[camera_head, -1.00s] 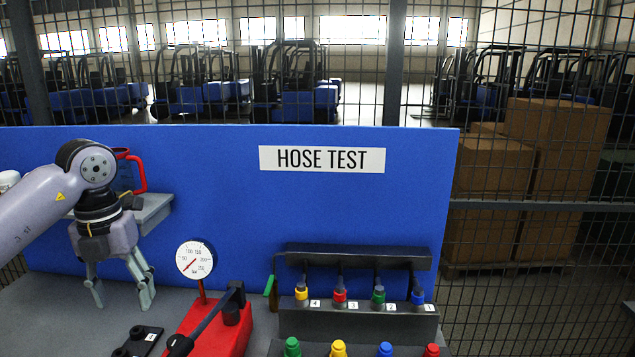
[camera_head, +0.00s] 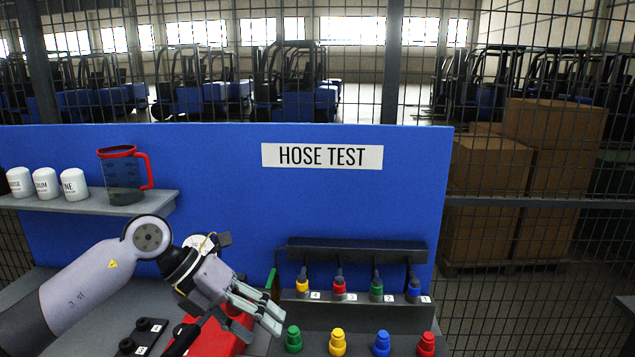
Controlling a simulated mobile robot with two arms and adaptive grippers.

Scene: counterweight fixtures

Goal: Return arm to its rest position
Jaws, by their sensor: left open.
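My left arm comes in from the left, low over the bench. Its grey left gripper (camera_head: 277,319) is open and points down to the right. I see nothing held between its fingers. The fingertips appear just left of the green cap (camera_head: 293,340) in the front row; I cannot tell whether they touch it. The gripper and wrist partly cover the red pump base (camera_head: 213,341) and most of the pressure gauge (camera_head: 196,242). My right gripper is not in view.
A shelf (camera_head: 110,203) at the left holds a red-rimmed jug (camera_head: 124,175) and white containers (camera_head: 74,184). A dark hose rack (camera_head: 357,253) with coloured connectors stands at the right. Yellow (camera_head: 338,342), blue (camera_head: 382,343) and red (camera_head: 427,344) caps stand in front. A blue panel (camera_head: 220,180) closes the back.

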